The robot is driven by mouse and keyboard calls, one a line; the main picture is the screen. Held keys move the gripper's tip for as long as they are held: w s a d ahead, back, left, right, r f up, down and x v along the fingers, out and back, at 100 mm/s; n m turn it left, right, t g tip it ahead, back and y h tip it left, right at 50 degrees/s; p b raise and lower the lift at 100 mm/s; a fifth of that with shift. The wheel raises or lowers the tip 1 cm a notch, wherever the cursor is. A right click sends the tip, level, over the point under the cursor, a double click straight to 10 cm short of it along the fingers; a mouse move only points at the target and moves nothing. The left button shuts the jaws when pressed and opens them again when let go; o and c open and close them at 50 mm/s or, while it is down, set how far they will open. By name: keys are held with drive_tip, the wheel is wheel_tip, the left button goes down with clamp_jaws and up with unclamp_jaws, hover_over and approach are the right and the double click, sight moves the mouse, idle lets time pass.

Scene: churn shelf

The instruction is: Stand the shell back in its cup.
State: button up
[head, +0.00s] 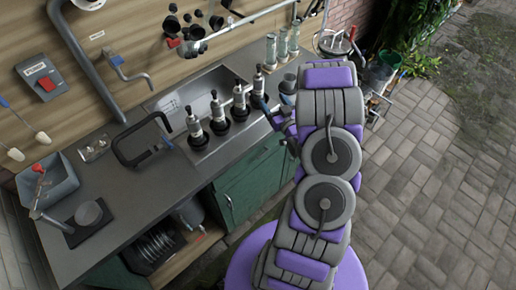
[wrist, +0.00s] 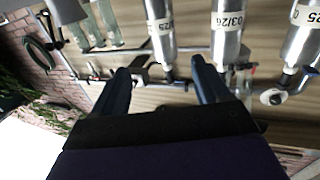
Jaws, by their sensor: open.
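Several silver shells with pale labels stand upright in a row along the front of the counter in the head view, most with black cups at their bases. The nearest to my gripper (head: 270,106) is the right-end shell (head: 258,82); another is the left-end shell (head: 194,124), with its black cup (head: 198,141). In the wrist view my gripper (wrist: 160,66) is open and empty. A labelled shell (wrist: 162,28) shows between and beyond its fingers, and a second shell (wrist: 228,38) lies right of them. I cannot tell which shell is out of its cup.
A sink (head: 200,88) lies behind the row. A black frame (head: 140,146) stands left of it. Clear glass tubes (head: 282,46) and a grey pot (head: 288,88) are close to my arm on the right. Paved floor (head: 430,190) is open at right.

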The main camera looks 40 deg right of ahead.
drive_tip(key=s+a+r+n+g, duration=0.1)
drive_tip(key=s+a+r+g, duration=0.1)
drive_tip(key=a+r+g, duration=0.7)
drive_tip(key=s+a+r+g+y, duration=0.1)
drive_tip(key=s+a+r+g, duration=0.1)
drive_tip(key=s+a, duration=0.6)
drive_tip(key=s+a+r+n+g+y, duration=0.1)
drive_tip(key=s+a+r+g, duration=0.1)
drive_tip(key=s+a+g, duration=0.3)
drive_tip(key=s+a+r+g+y, duration=0.2)
drive_tip(key=s+a+r+g, duration=0.1)
drive_tip(key=s+a, duration=0.9)
drive_tip(key=s, duration=0.3)
drive_tip(key=shift+s+n, duration=0.3)
drive_tip(key=shift+s, duration=0.1)
drive_tip(key=shift+r, duration=0.1)
